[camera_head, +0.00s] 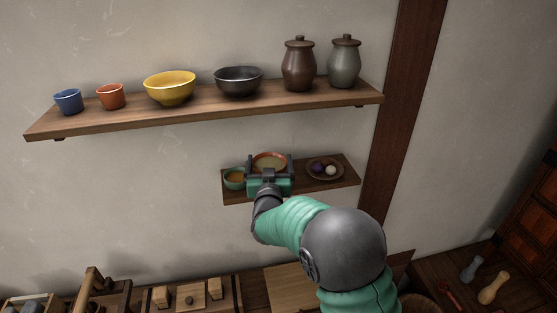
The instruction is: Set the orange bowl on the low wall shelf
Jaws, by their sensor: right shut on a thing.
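The orange bowl (270,158) is at the low wall shelf (344,180), between a small teal cup and a brown dish. My right gripper (269,173) is shut on the near side of the orange bowl. The gripper hides the bowl's lower part, so I cannot tell whether it touches the shelf board. The bowl looks upright. My left gripper is not in view.
A teal cup (234,178) stands at the low shelf's left end. The long upper shelf (210,111) holds cups, bowls and two lidded jars. Wooden boxes stand below.

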